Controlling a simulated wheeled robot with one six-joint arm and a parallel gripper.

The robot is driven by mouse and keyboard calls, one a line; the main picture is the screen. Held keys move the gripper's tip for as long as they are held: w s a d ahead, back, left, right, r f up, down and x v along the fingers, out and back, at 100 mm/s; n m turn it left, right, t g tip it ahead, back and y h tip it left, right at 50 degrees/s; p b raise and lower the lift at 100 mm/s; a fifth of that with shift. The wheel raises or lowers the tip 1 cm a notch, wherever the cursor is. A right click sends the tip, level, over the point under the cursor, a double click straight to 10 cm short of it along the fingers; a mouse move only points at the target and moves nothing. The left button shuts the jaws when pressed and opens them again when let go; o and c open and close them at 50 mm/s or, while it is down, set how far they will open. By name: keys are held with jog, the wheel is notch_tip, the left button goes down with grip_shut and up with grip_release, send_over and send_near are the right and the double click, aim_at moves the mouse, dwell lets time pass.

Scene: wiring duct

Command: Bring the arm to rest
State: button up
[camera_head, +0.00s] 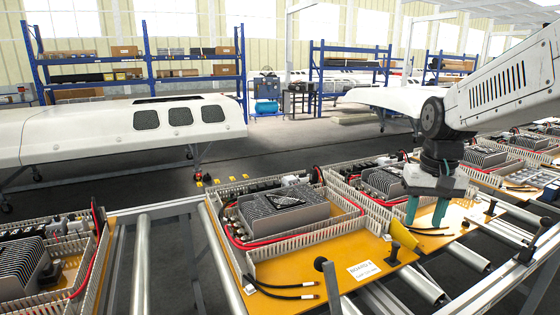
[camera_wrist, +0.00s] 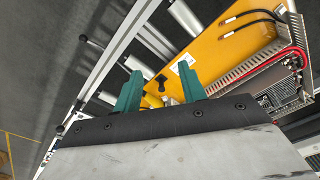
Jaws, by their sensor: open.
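My gripper (camera_head: 427,212) hangs at the right in the head view, pointing down with its two teal fingers apart and nothing between them. It is above or in front of the right-hand board; the exact height is hard to tell. In the wrist view my gripper (camera_wrist: 162,88) also shows open and empty. Beyond its fingers lies a yellow board (camera_wrist: 215,45) with black cable ends. In the head view the middle yellow board (camera_head: 330,262) carries wiring duct (camera_head: 312,239), a grey finned unit (camera_head: 283,208), red and black cables and a white label (camera_head: 363,270).
Roller conveyor rails (camera_head: 138,270) run under and between the boards. Black knobbed posts (camera_head: 326,268) stand along the near edge. Another board (camera_head: 45,265) lies at the left, with several more at the right. A white vehicle shell (camera_head: 110,130) and blue shelves (camera_head: 145,75) stand behind.

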jog(key=s+a+n, duration=0.1)
jog(key=s+a, duration=0.1)
jog(key=s, duration=1)
jog(key=s+a+n, duration=0.1)
jog(key=s, duration=1.2)
jog(key=shift+a+f+t, duration=0.25)
jog(key=shift+a+t, duration=0.05)
jog(key=shift+a, duration=0.1)
jog(key=shift+c, duration=0.5)
